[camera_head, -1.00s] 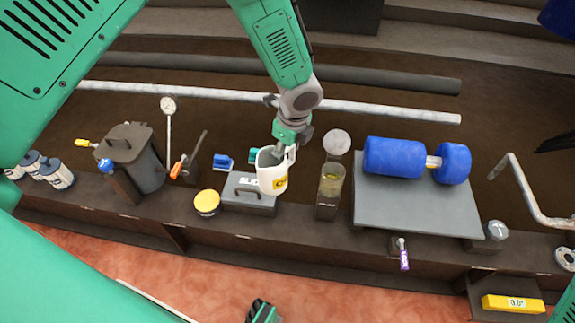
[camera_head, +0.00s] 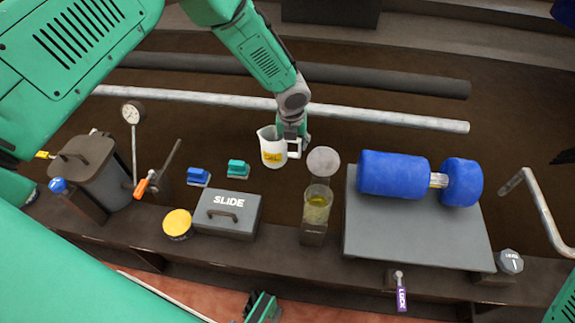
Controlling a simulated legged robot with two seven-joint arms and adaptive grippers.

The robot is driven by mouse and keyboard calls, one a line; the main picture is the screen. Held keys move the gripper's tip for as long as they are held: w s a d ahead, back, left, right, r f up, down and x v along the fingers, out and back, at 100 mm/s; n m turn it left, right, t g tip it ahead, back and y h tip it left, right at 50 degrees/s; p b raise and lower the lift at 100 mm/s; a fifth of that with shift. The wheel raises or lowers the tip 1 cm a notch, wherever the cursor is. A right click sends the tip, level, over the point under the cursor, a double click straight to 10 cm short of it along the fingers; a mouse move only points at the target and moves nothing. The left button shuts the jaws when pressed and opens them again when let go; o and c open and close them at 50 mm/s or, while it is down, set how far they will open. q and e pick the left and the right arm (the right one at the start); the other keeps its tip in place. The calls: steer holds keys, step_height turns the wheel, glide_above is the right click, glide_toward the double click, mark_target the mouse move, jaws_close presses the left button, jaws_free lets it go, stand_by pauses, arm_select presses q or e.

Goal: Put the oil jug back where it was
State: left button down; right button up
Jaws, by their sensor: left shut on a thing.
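The oil jug (camera_head: 271,150) is white with a yellow label and a handle on its right side. It looks upright, behind the grey SLIDE box and right of the teal block. My left gripper (camera_head: 293,145) is shut on the jug's handle. I cannot tell whether the jug's base touches the surface. A dark gripper (camera_head: 262,306), probably my right one, shows only in part at the bottom edge; its jaws are not clear.
The SLIDE box (camera_head: 228,212), a glass with yellow liquid (camera_head: 317,204) and a round grey disc (camera_head: 323,161) stand near the jug. Teal (camera_head: 238,169) and blue (camera_head: 199,177) blocks lie left. A blue roller (camera_head: 393,174) rests on a grey plate (camera_head: 415,232) at right. A pipe (camera_head: 380,117) runs behind.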

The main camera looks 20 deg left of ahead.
mark_target(292, 154)
arm_select(q)
step_height(292, 154, down, 5)
steer(key=shift+a+r+b, duration=0.1)
steer(key=shift+r+b, duration=0.05)
steer(key=shift+b, duration=0.65)
steer(key=shift+f+b, duration=0.7)
steer(key=shift+f, duration=1.05)
steer(key=shift+f, duration=0.1)
steer(key=c, duration=0.9)
jaws_free()
steer(key=shift+s, duration=0.1)
step_height(292, 154, up, 12)
steer(key=s+p, duration=0.2)
steer(key=p, duration=0.2)
steer(key=shift+d+p, duration=0.2)
steer(key=shift+p, duration=0.15)
